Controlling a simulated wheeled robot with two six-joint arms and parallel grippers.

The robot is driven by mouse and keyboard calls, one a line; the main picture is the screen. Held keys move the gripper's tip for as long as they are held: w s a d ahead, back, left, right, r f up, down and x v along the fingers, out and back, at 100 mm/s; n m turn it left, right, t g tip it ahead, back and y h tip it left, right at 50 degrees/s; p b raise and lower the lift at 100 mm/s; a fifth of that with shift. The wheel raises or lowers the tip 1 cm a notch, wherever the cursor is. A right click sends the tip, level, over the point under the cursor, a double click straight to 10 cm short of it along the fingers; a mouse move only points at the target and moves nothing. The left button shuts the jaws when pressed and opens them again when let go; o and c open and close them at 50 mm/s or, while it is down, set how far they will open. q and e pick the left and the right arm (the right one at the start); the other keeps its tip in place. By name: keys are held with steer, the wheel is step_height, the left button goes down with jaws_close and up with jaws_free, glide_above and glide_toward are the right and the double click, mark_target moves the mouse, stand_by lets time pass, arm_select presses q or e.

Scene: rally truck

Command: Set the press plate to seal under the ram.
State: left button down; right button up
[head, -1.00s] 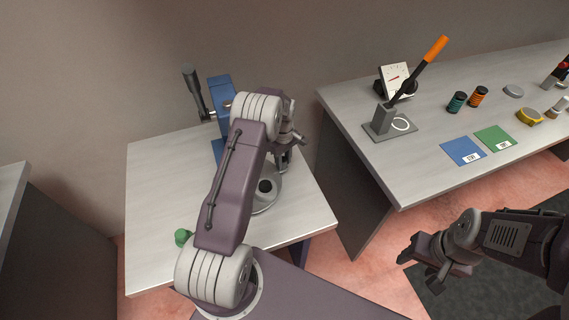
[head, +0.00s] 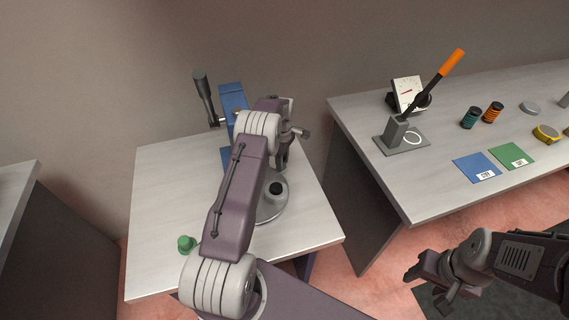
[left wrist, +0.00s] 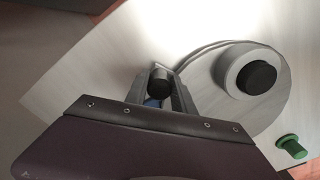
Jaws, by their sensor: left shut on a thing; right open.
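The press stands on the left table, with a blue frame (head: 233,100) and a dark lever (head: 204,98). A round grey plate (head: 270,213) lies in front of it, partly hidden by my left arm. On the plate is a pale round piece with a black top (head: 276,188), also large in the left wrist view (left wrist: 257,76). My left gripper (left wrist: 160,92) is shut on a dark cylindrical piece (left wrist: 160,79) beside the plate's edge; a bit of blue shows below it. The ram is hidden or unclear. My right gripper (head: 422,280) is open and empty, low at the right.
A green button (head: 187,244) is near the left table's front edge. The right table holds a gauge (head: 408,90), an orange-handled lever device (head: 440,85), blue (head: 476,168) and green cards (head: 511,156) and several small items. A gap separates the tables.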

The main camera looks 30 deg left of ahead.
arm_select(q)
steer(key=shift+a, duration=0.2)
stand_by(0.4)
steer(key=c, duration=1.4)
jaws_free()
steer(key=shift+c, duration=0.2)
steer(key=o, duration=0.4)
steer(key=shift+a, duration=0.2)
step_height(320, 180, up, 9)
